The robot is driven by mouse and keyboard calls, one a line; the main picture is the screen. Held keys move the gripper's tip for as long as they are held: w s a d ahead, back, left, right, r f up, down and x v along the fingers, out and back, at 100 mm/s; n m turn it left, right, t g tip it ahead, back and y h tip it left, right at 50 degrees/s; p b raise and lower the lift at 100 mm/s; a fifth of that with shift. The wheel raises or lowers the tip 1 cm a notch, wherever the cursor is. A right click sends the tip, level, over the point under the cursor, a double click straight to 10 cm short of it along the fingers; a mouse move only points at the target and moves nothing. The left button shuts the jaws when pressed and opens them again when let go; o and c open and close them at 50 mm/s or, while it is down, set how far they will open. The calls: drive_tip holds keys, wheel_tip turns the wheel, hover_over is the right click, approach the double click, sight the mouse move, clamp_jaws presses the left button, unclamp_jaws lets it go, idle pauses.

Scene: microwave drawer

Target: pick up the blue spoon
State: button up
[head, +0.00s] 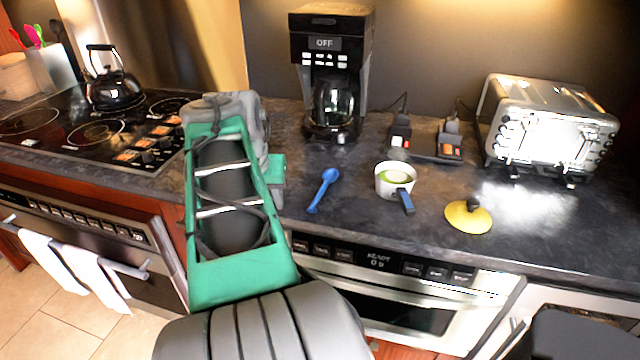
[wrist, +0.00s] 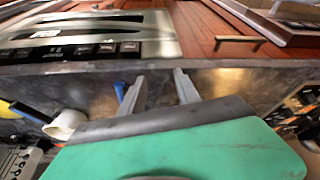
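The blue spoon (head: 324,187) lies on the dark countertop (head: 330,240) in the head view, right of my arm and left of a small white pot (head: 391,180). In the wrist view a bit of the spoon (wrist: 119,89) shows just left of the left finger; the rest is hidden behind that finger. My gripper (wrist: 160,80) is open and empty, with its two fingers apart over the counter and the spoon outside the gap. The fingers are hidden by my arm in the head view.
A yellow lid (head: 467,216) lies right of the pot. A coffee maker (head: 332,70) and a toaster (head: 550,125) stand at the back. A stove with a kettle (head: 112,88) is at left. The microwave drawer (head: 385,300) is below the counter's front edge.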

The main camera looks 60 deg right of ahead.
sight(316, 198)
drive_tip(key=s+d+r+m, duration=0.3)
drive_tip(key=s+d, duration=0.3)
drive_tip(key=shift+g+h, duration=0.3)
drive_tip(key=shift+g, duration=0.1)
drive_tip(key=x, duration=0.4)
drive_tip(key=s+x, duration=0.1)
drive_tip(key=x, duration=0.2)
drive_tip(key=shift+d+b, duration=0.35)
drive_tip(key=shift+d, duration=0.05)
clamp_jaws()
